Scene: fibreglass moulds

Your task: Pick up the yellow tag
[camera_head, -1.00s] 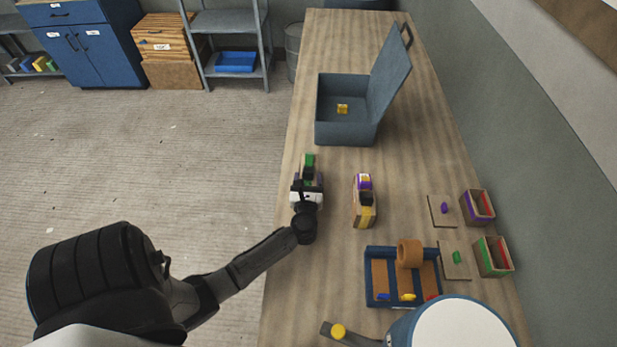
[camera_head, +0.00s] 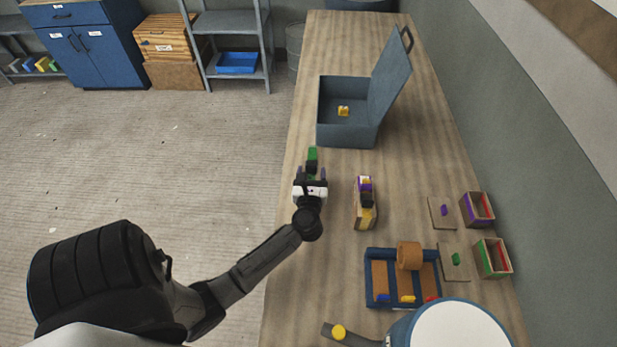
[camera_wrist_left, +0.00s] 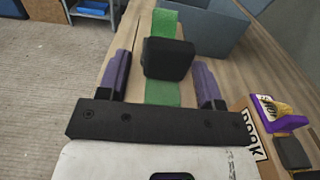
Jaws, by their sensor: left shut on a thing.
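The small yellow tag (camera_head: 408,298) lies in the middle compartment of the blue-rimmed tray (camera_head: 368,275), near the front. Blue and red pieces lie to either side of it. My left gripper (camera_head: 312,172) is over the left part of the bench, well away from the tray. Its purple fingers (camera_wrist_left: 163,78) are on either side of a green piece with a black block (camera_wrist_left: 168,58) on it, and it is shut on this piece. The green part also shows in the head view (camera_head: 313,153). I do not see my right gripper.
An open grey box (camera_head: 340,133) with a yellow item (camera_head: 343,111) inside stands beyond my gripper. Small boards and bins (camera_head: 492,257) line the right edge. The bench's far end is clear.

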